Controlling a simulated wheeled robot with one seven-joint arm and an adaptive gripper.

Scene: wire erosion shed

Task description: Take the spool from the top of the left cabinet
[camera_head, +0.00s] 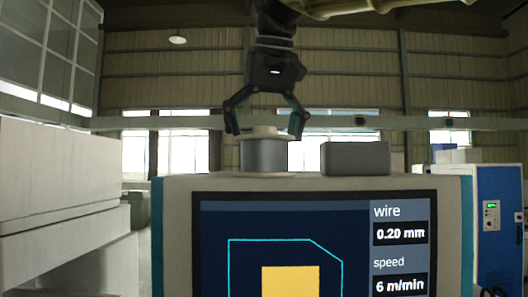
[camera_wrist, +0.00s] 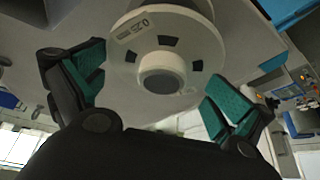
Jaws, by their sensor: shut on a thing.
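The spool (camera_head: 265,156) has a grey drum between pale flanges and stands upright on top of the cabinet (camera_head: 335,185) with the large screen. My gripper (camera_head: 266,128) points down from above, with one finger on each side of the spool's upper flange. It is shut on the spool. In the wrist view the spool (camera_wrist: 188,38) shows its pale flange with a label, dark slots and a round hub. The green-padded fingers of my gripper (camera_wrist: 155,92) flank it there. I cannot tell whether the spool's base touches the cabinet top.
A grey box (camera_head: 355,158) sits on the cabinet top just right of the spool. A blue cabinet (camera_head: 498,215) with a control panel stands at the right. Large white blocks (camera_head: 60,200) fill the left side. The space above the cabinet is open around my arm.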

